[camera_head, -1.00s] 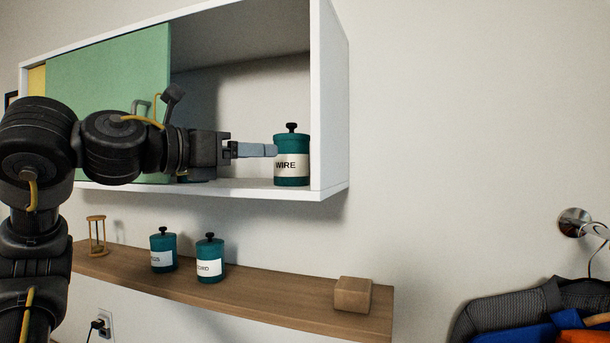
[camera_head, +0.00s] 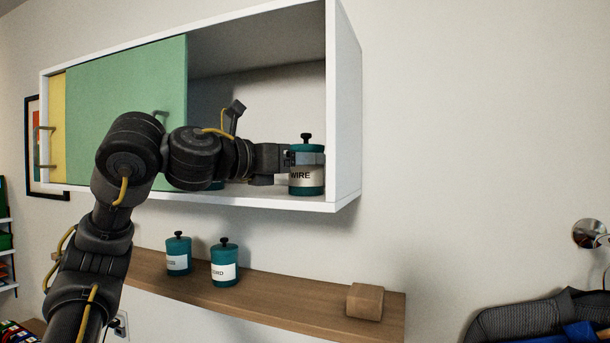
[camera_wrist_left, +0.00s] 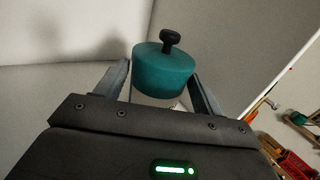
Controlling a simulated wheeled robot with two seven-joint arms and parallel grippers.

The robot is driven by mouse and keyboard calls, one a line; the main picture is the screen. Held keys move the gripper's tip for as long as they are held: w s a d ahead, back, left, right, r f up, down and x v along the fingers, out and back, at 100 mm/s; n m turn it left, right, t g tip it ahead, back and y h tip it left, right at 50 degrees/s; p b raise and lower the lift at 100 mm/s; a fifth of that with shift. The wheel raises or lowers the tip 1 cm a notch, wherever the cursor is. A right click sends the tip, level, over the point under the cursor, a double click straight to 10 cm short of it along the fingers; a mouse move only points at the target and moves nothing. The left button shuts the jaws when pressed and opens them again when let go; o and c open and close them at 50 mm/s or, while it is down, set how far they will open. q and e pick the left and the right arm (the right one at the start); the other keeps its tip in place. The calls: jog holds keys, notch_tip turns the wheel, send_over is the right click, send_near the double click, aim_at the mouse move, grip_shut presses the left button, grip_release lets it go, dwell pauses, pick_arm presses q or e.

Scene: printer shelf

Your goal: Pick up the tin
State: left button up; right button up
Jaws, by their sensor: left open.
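A teal tin labelled WIRE (camera_head: 306,178), with a black knob on its lid, stands upright on the cabinet floor at the open right end. My left gripper (camera_head: 303,158) is at the tin's upper body, with its fingers open. In the left wrist view the tin (camera_wrist_left: 162,72) is between the two spread fingers of the left gripper (camera_wrist_left: 161,88). A small gap shows at its right side; contact on the left I cannot tell. The tin's lower part is hidden there. My right gripper is not in view.
The white cabinet (camera_head: 346,110) has a right side wall close beside the tin and a green sliding door (camera_head: 125,85) at left. Below, a wooden shelf (camera_head: 290,306) holds two more teal tins (camera_head: 224,264) (camera_head: 178,254) and a wooden block (camera_head: 365,301).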

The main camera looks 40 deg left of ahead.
pick_arm(q)
jog(key=w, duration=0.3)
jog(key=shift+d+p, duration=0.25)
jog(key=shift+p, duration=0.05)
jog(key=shift+s, duration=0.25)
jog(key=shift+c, duration=0.8)
jog(key=shift+w, duration=0.1)
jog(key=c, duration=0.6)
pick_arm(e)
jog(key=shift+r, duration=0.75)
pick_arm(q)
jog(key=shift+r, duration=0.1)
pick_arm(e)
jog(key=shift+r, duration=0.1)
